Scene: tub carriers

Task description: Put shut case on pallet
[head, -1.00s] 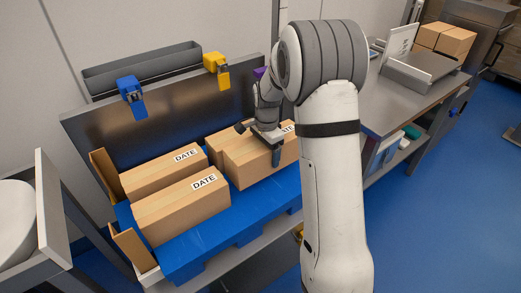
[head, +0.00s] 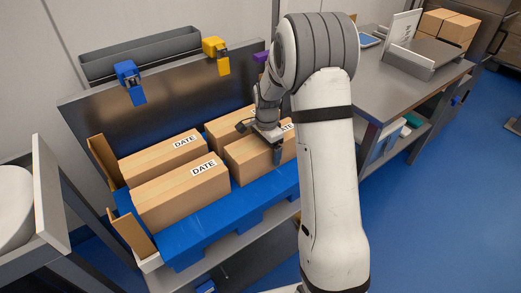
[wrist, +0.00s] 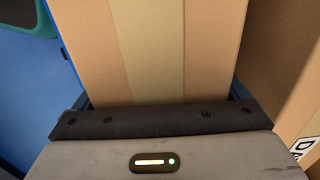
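The shut case (head: 250,163) is a brown taped box with a white label, at the front right of the blue pallet (head: 213,222). My gripper (head: 262,140) is over it, one finger down on its near side. In the wrist view the case (wrist: 155,50) fills the space between the dark fingers, which appear shut on it. The case is level, at or just above the pallet; my arm hides its right end. Other cases on the pallet are a front left one (head: 175,200), a back left one (head: 160,162) and a back right one (head: 222,127).
Tan upright boards (head: 103,162) stand at the pallet's left end. A dark panel with blue (head: 130,82) and yellow (head: 216,54) clamps rises behind. A steel bench (head: 385,90) stands right, a cart (head: 50,205) left. Blue floor at the right is open.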

